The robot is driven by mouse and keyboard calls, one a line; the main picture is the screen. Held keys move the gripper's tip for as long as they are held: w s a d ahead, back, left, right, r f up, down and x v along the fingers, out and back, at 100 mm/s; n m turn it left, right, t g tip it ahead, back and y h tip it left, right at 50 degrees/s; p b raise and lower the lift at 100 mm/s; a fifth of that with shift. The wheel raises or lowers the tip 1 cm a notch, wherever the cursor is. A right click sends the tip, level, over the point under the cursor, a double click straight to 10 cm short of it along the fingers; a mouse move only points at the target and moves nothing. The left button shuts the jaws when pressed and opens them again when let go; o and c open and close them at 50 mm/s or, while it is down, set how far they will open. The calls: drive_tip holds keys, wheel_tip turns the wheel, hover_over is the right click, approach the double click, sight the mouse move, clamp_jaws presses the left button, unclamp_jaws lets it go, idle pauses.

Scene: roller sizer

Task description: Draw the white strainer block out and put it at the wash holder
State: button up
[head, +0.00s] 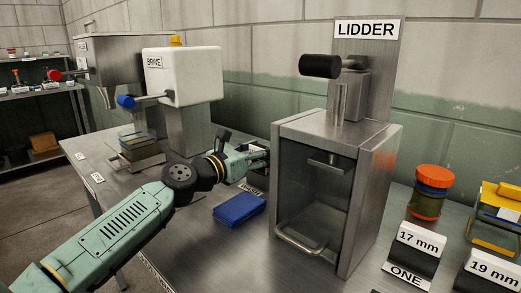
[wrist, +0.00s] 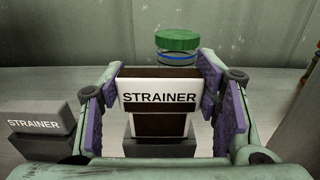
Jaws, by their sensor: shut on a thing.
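The white strainer block (wrist: 158,86), with a black STRAINER label and dark brown parts above and below, is between the purple pads of my gripper (wrist: 160,72) in the wrist view. The gripper is shut on it. A dark grey base (wrist: 160,148) shows right below the block; I cannot tell whether they touch. A grey stand labelled STRAINER (wrist: 36,123) is at the left. In the head view my gripper (head: 263,157) is by the left side of the lidder, and the block is hidden. A partly covered sign, seemingly WASH (head: 250,189), lies below the gripper.
The steel lidder (head: 345,140) stands close on the right of my gripper. A folded blue cloth (head: 239,208) lies in front. The brine unit (head: 185,76) is at the back left. A green-lidded jar (wrist: 177,42) stands behind the block.

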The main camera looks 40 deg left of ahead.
sight(260, 172)
drive_tip(key=shift+f+b, duration=1.35)
drive_tip(key=shift+f, duration=0.4)
drive_tip(key=o, duration=1.2)
wheel_tip(260, 172, up, 10)
drive_tip(key=shift+r, duration=0.1)
